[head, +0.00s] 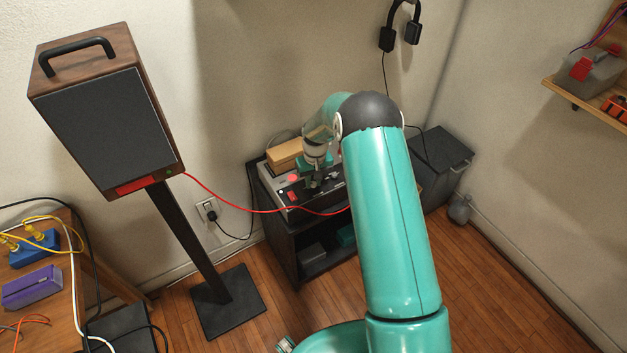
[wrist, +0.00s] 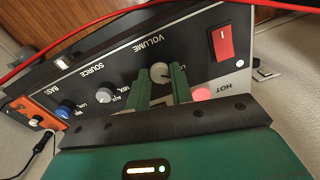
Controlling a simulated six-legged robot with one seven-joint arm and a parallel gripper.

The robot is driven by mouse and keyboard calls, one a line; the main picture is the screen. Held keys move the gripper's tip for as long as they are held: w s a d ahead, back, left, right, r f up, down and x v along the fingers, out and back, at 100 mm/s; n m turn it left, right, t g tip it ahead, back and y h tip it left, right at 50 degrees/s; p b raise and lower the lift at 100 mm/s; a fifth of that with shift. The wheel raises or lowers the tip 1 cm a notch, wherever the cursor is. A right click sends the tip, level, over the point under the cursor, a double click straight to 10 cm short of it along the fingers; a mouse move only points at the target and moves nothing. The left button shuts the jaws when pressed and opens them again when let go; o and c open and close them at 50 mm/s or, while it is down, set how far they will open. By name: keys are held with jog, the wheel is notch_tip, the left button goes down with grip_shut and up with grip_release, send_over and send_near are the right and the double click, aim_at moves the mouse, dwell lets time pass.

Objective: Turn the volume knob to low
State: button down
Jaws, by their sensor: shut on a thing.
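The volume knob (wrist: 160,71) is a small pale grey knob beside the VOLUME lettering on a black panel (wrist: 128,62) in the wrist view. My gripper (wrist: 164,82) has its two green fingers around this knob and is shut on it. The fingers hide part of the knob and its markings, so I cannot tell its exact setting. In the head view my gripper (head: 316,180) reaches down onto the front of the amplifier (head: 304,206); the knob is hidden there.
The SOURCE knob (wrist: 102,93), blue BASS knob (wrist: 63,111), red rocker switch (wrist: 222,42) and pink button (wrist: 202,93) are close by. A red cable (head: 240,207) runs past the panel from the speaker (head: 105,130). A tan box (head: 285,153) sits on top.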

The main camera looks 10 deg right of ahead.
aim_at(315, 182)
jog(key=shift+n, duration=0.5)
jog(key=c, duration=1.2)
grip_release()
jog(key=shift+c, duration=0.2)
notch_tip(315, 182, up, 14)
jog(key=shift+d, duration=0.25)
